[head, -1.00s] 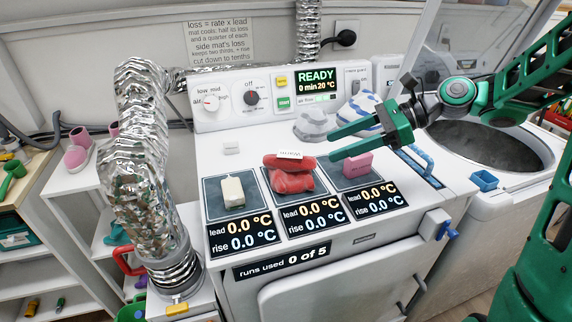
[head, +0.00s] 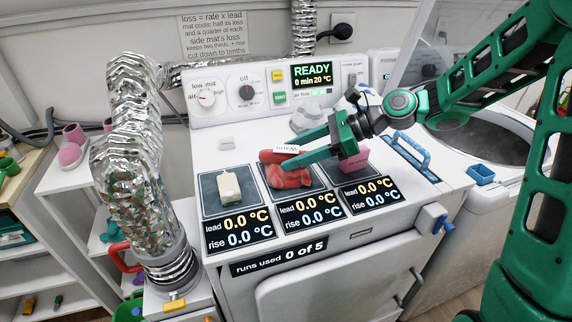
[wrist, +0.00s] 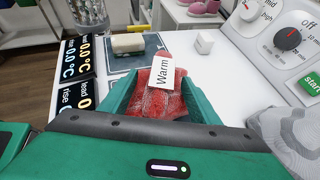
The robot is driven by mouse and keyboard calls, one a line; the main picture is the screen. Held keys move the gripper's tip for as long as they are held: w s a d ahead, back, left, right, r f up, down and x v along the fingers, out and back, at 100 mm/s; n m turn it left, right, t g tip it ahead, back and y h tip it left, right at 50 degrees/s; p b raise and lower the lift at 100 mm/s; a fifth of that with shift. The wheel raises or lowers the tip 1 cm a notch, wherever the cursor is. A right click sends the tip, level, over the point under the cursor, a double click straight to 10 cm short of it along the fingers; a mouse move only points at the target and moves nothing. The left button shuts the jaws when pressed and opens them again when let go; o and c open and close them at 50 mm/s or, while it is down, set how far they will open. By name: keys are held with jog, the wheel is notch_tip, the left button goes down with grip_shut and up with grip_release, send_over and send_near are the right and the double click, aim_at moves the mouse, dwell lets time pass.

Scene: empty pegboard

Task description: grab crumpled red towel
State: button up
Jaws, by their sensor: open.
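The crumpled red towel (head: 286,177) lies on the middle dark mat on top of the white machine. A white tag reading "Warm" (wrist: 162,73) sits on it. The towel also shows in the wrist view (wrist: 157,102). My gripper (head: 292,152) is open, reaching in from the right. In the wrist view its two green fingers (wrist: 155,95) stand on either side of the towel. In the head view the fingers cover part of the towel, and I cannot tell whether they touch it.
A cream block (head: 229,188) lies on the left mat and a pink block (head: 354,162) on the right mat, under my gripper. A crumpled grey cloth (head: 307,118) is behind. A small white block (head: 227,143) stands back left. The control panel (head: 217,92) rises at the back.

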jog(key=c, duration=1.4)
jog(key=shift+r, duration=0.1)
